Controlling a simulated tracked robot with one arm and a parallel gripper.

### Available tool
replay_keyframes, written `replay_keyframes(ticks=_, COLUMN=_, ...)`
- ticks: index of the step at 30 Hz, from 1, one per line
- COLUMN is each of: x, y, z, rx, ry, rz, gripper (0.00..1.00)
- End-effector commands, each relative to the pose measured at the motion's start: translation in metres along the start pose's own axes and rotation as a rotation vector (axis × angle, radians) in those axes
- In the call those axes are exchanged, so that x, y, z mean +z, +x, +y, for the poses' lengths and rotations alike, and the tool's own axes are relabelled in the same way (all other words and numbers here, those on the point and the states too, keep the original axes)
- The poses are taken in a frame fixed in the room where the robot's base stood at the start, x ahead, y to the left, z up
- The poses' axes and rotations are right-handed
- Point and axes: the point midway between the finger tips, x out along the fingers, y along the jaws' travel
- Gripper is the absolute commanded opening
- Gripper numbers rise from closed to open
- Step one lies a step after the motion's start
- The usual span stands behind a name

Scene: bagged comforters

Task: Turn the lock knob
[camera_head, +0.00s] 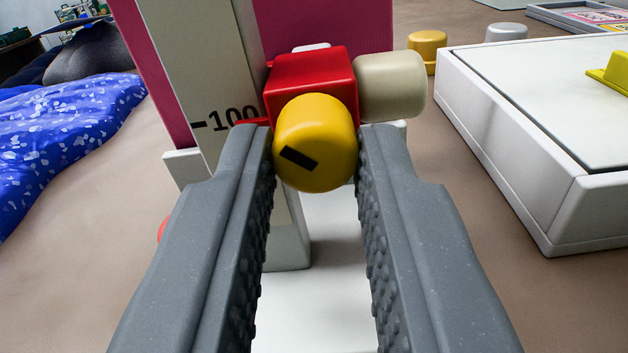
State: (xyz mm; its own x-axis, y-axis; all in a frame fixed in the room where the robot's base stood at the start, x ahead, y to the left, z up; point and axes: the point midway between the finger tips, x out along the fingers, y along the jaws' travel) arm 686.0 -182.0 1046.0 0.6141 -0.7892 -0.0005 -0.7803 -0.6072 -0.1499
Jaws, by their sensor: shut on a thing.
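The lock knob (326,160) is a yellow rounded cylinder with a black bar mark, which slants down to the right. It sits on the front of a red block (308,82) on a pale upright post (205,75). The post shows a "100" mark beside the block. A beige knob (392,85) sticks out from the block's right side. My gripper (316,158) is shut on the yellow knob, one grey ridged finger on each side near the tips. The fingertips partly hide the knob's sides and the area behind it.
A white box-like platform (500,160) with a yellow piece on top stands at the right. A yellow cap (428,48) and a grey cap (506,32) stand behind. A blue patterned bag (70,135) lies at the left. A magenta panel (325,25) is behind the post.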

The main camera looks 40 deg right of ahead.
Motion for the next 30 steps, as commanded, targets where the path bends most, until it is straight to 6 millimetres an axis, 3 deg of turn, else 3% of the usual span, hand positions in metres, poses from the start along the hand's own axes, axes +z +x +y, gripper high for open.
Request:
replay_keyframes(ticks=10, x=0.0052, y=-0.0009, z=-0.0011, rx=-0.003, ry=0.147, rz=-0.004, gripper=0.0)
replay_keyframes(ticks=30, x=0.0019, y=-0.0003, z=-0.0009, rx=0.0, ry=0.696, rz=0.001, gripper=0.0)
